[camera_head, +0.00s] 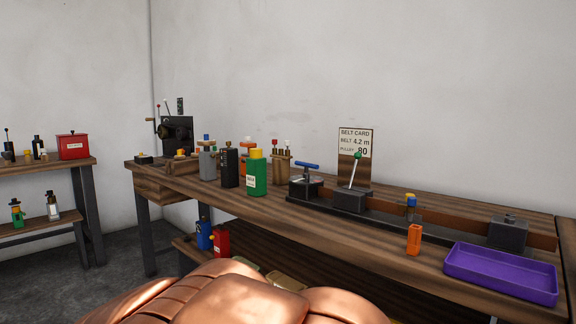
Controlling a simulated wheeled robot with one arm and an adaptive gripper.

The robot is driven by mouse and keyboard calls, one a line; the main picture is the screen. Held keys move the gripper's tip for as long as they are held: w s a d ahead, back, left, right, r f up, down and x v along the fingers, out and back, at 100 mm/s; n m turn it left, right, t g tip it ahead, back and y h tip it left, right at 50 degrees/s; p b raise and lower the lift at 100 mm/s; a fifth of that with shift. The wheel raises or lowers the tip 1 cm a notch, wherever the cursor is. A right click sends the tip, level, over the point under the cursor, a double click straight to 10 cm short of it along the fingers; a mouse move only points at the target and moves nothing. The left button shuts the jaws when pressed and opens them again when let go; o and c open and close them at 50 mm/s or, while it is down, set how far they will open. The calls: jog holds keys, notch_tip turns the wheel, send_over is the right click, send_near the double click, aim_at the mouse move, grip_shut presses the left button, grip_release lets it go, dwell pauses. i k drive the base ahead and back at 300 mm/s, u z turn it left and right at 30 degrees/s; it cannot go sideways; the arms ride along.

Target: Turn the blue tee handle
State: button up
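The unit stands near the left end of the long dark base on the workbench, left of the lever box. My gripper is not in view. Only a copper-coloured part of my own body shows at the bottom of the picture.
The workbench (393,256) also holds a lever box (350,201), a belt card (356,145), a green bottle (256,177), a dark bottle (229,168), an orange block (414,240) and a purple tray (500,273). Another table with a red box (73,146) stands far left.

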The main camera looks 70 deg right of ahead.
aim_at(306, 165)
jog(key=i, duration=1.2)
jog(key=z, duration=1.65)
